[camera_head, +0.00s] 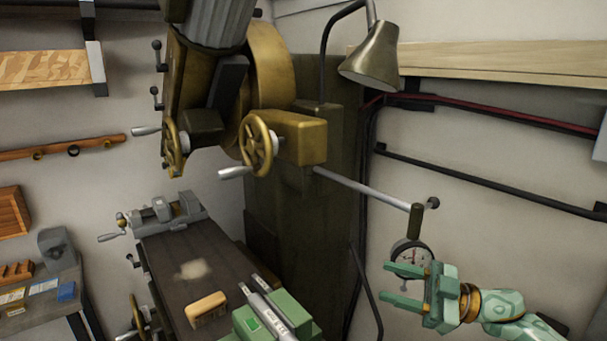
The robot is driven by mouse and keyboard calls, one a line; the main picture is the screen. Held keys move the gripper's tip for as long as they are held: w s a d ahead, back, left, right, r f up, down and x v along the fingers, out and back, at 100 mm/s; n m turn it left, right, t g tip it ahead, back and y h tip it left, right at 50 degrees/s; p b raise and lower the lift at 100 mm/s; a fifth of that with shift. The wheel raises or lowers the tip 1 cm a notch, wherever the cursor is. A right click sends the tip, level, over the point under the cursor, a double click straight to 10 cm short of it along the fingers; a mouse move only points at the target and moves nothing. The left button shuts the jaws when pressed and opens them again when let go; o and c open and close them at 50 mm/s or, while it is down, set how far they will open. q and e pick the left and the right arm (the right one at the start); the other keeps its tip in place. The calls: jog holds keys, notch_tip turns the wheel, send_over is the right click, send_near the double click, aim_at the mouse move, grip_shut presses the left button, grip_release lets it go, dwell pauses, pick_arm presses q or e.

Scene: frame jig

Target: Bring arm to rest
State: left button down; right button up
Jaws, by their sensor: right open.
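My right gripper (400,284) shows at the lower right. Its green fingers are apart and empty, pointing left. The green forearm comes in from the right edge. The gripper hangs in the air in front of the pale wall, apart from the machine table. A round dial gauge (411,253) shows just behind and above its fingers, partly hidden by them. My left gripper does not show.
A milling machine (290,140) with handwheels fills the middle. Its dark table (165,262) bears a grey vise (163,214), a tan block (206,309) and a green block with grey bars. A lamp (371,58) hangs above. A bench with small items stands at left.

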jog(key=a+f+m+t+h, duration=0.2)
jog(key=a+f+m+t, duration=0.15)
jog(key=t, duration=0.35)
jog(key=s+d+f+m+t+h, duration=0.45)
jog(key=m+h, duration=0.25)
jog(key=h, duration=0.6)
jog(key=s+d+f+m+g+h, duration=0.1)
jog(key=s+d+f+g+h, duration=0.4)
jog(key=s, duration=0.5)
jog(key=s+d+f+m+g+h, duration=0.1)
jog(key=s+d+f+g+h, duration=0.45)
jog(key=s, duration=0.55)
jog(key=s+a+f+g+y+b, duration=0.1)
jog(key=s+a+f+y+b, duration=0.2)
jog(key=f, duration=1.6)
jog(key=s+a+f+g+y+b, duration=0.15)
jog(key=f+b, duration=0.45)
jog(key=f, duration=1.3)
pick_arm(q)
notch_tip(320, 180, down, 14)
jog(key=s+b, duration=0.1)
jog(key=b, duration=0.4)
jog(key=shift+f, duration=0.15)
pick_arm(e)
jog(key=s+d+f+m+g+y, duration=0.1)
jog(key=s+f+m+g, duration=0.1)
jog(key=s+f, duration=1.7)
jog(key=shift+d+m+g+y, duration=0.15)
jog(key=shift+m+g+y, duration=0.25)
jog(key=shift+m, duration=0.25)
